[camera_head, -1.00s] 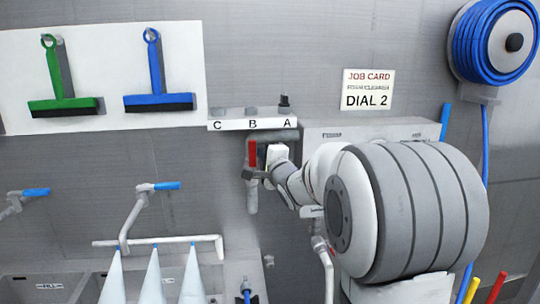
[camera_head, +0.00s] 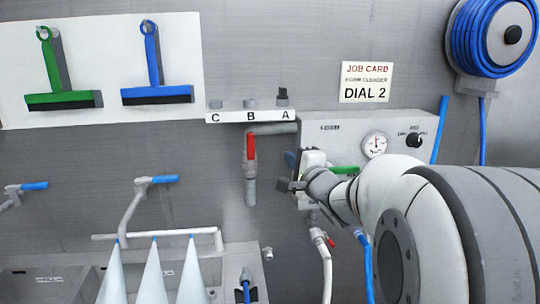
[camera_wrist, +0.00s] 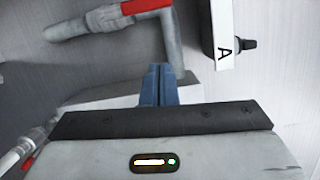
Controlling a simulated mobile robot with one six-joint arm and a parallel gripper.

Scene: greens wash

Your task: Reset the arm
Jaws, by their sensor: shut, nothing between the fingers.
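My gripper (camera_head: 287,186) is in front of the wall, just right of and below the red-handled valve (camera_head: 251,147), with a gap between them. In the wrist view its two blue-grey fingers (camera_wrist: 158,86) are together, with nothing between them. The red valve handle (camera_wrist: 146,6) and its grey pipe show at the top of the wrist view, beyond the fingertips. My arm covers the lower right part of the foam box (camera_head: 340,130).
A label strip marked C, B, A (camera_head: 252,116) sits above the valve. A gauge (camera_head: 375,144) and a dial (camera_head: 414,140) are on the foam box. A job card (camera_head: 366,82) reads "DIAL 2". A blue hose reel (camera_head: 495,40) hangs at upper right. Squeegees (camera_head: 156,62) hang at left.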

